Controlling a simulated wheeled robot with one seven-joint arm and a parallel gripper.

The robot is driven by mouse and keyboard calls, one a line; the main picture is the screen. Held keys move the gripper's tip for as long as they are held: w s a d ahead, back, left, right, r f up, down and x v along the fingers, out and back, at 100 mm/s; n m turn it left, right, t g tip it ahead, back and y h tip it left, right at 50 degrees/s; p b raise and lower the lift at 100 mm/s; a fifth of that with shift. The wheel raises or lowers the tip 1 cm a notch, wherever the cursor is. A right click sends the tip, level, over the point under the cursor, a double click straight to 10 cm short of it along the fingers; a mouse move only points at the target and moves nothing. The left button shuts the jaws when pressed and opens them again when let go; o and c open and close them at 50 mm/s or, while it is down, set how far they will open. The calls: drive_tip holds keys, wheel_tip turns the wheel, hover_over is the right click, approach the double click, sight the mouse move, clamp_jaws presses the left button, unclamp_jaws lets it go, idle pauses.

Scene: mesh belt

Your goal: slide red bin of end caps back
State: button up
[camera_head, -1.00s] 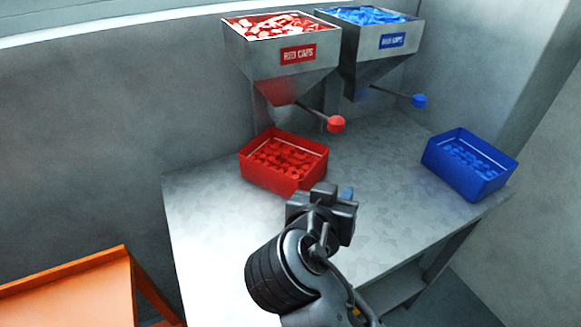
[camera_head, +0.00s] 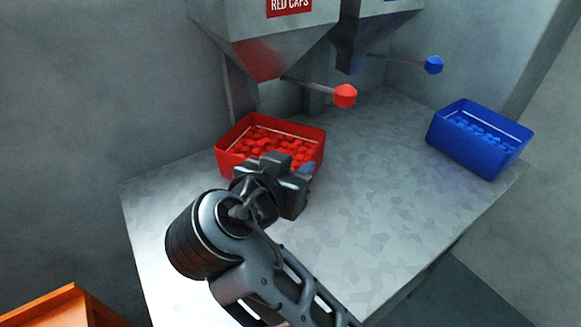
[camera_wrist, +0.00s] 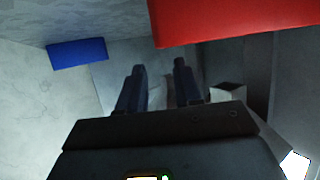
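The red bin (camera_head: 228,159) is an open box of red end caps, standing on the grey metal table under the red caps hopper. In the wrist view its red wall (camera_wrist: 235,20) fills the upper right, beyond and to the right of my fingertips. My gripper (camera_head: 304,172) is at the bin's near right side in the head view and hides part of its front wall. In the wrist view my gripper (camera_wrist: 158,66) is open, with two dark fingers apart and nothing between them. Whether a finger touches the bin I cannot tell.
A blue bin (camera_head: 490,158) of blue caps stands at the table's right side. A red-knobbed lever (camera_head: 345,96) and a blue-knobbed lever (camera_head: 433,65) stick out from the hoppers above. The middle of the table (camera_head: 370,210) is clear. An orange surface (camera_head: 55,310) is at lower left.

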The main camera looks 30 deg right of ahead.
sight(310, 158)
drive_tip(key=shift+p+x, duration=0.4)
drive_tip(key=shift+x, duration=3.55)
drive_tip(key=shift+c, duration=0.4)
clamp_jaws()
